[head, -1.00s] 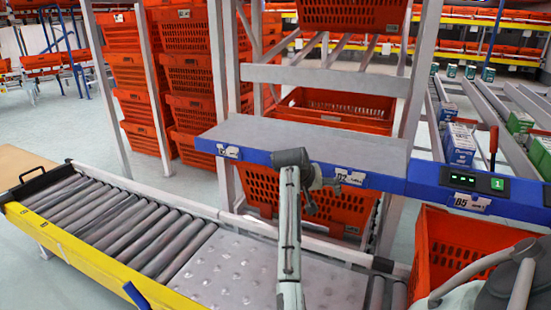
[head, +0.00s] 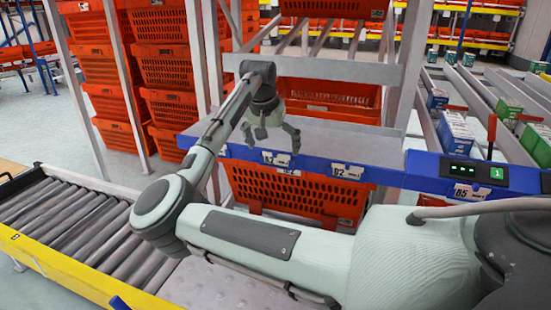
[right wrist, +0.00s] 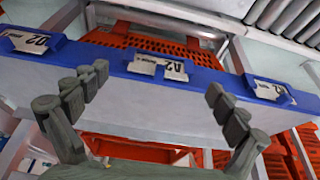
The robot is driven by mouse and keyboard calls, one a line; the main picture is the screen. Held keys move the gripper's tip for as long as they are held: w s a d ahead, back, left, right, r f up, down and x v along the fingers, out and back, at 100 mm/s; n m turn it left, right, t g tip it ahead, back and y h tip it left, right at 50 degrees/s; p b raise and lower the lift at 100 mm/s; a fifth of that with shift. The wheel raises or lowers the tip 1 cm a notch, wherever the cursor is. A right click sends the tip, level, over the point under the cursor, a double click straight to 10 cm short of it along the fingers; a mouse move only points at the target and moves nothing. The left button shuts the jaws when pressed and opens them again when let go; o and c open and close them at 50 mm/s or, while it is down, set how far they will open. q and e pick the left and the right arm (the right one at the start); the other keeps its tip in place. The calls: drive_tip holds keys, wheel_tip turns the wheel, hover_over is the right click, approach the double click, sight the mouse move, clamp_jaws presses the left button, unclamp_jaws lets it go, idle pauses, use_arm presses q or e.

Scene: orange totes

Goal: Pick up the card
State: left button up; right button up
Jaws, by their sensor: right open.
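White label cards sit in holders along the blue front edge of a grey shelf (head: 330,133). In the head view, a middle card (head: 275,158) and a right card (head: 347,171) show. The right wrist view shows a middle card (right wrist: 158,68), a left card (right wrist: 30,42) and a right card (right wrist: 270,91). My right gripper (head: 270,137) is open and empty above the shelf, just behind the middle card. In the right wrist view its spread fingers (right wrist: 156,84) frame the middle card without visibly touching it. Which card is meant cannot be told. My left gripper is out of view.
An orange tote (head: 300,200) stands below the shelf, and another (head: 335,97) behind it. A roller conveyor (head: 75,225) with a yellow side runs at lower left. A post (head: 397,95) and stacked totes (head: 165,65) stand behind. Boxes (head: 457,135) lie on racks at right.

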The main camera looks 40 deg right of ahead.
sight(274, 152)
drive_tip(key=shift+x, duration=1.6)
drive_tip(key=shift+r, duration=0.1)
drive_tip(key=shift+c, duration=0.6)
drive_tip(key=c, duration=0.8)
